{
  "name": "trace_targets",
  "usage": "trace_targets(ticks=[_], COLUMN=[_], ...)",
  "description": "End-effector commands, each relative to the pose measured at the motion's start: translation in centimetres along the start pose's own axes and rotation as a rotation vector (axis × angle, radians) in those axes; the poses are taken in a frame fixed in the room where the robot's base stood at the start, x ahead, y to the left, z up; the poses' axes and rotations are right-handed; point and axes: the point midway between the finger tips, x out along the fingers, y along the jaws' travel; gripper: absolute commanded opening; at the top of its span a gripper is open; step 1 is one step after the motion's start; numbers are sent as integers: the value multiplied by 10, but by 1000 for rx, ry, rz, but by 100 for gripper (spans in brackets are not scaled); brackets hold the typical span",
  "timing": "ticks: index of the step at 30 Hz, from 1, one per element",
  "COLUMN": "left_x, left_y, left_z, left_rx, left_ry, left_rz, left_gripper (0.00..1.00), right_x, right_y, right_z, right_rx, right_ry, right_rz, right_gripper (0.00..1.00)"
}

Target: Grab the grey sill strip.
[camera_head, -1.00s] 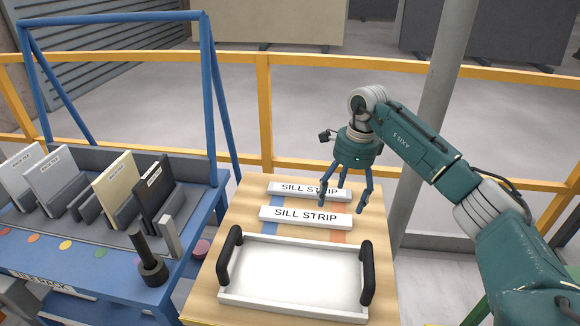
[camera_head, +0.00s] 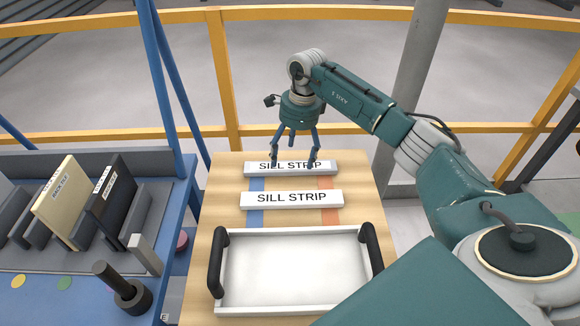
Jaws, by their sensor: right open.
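Two sill strips lie on a wooden table, both lettered SILL STRIP. The far strip (camera_head: 292,172) looks slightly greyer, and the near strip (camera_head: 292,200) looks white. My right gripper (camera_head: 294,160) is open, fingers pointing down and spread over the far strip. I cannot tell whether the fingertips touch the strip. Nothing shows between the fingers except the strip below or behind them. My left gripper is not in view.
A white tray (camera_head: 290,310) with black handles stands in front of the strips. At left is a blue rack (camera_head: 60,297) with tile samples and a dark upright tool (camera_head: 127,290). A yellow rail (camera_head: 110,137) and a grey post (camera_head: 415,80) stand behind the table.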

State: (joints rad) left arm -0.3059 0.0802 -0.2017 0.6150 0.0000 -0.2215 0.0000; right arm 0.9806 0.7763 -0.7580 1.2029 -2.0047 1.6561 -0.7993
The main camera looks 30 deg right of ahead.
Motion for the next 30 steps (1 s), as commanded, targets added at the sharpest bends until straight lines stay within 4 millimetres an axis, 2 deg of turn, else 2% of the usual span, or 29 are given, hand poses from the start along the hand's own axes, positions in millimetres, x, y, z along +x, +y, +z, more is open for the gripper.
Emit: trace_targets(ticks=[5, 9, 18, 27, 30], left_x=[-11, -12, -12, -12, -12], left_y=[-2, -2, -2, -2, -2], left_z=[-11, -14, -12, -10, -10], left_rx=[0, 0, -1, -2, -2], left_ry=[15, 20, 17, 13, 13], left_rz=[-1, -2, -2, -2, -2], left_gripper=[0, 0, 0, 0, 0], right_x=[26, 43, 47, 47, 46], right_y=[1, 0, -1, -1, -1], right_z=[-4, -3, -3, -3, -3], right_rx=[1, 1, 0, 0, 0], right_ry=[3, 1, 1, 1, -1], right_rz=[6, 3, 1, 1, -1], right_gripper=[78, 78, 76, 16, 15])
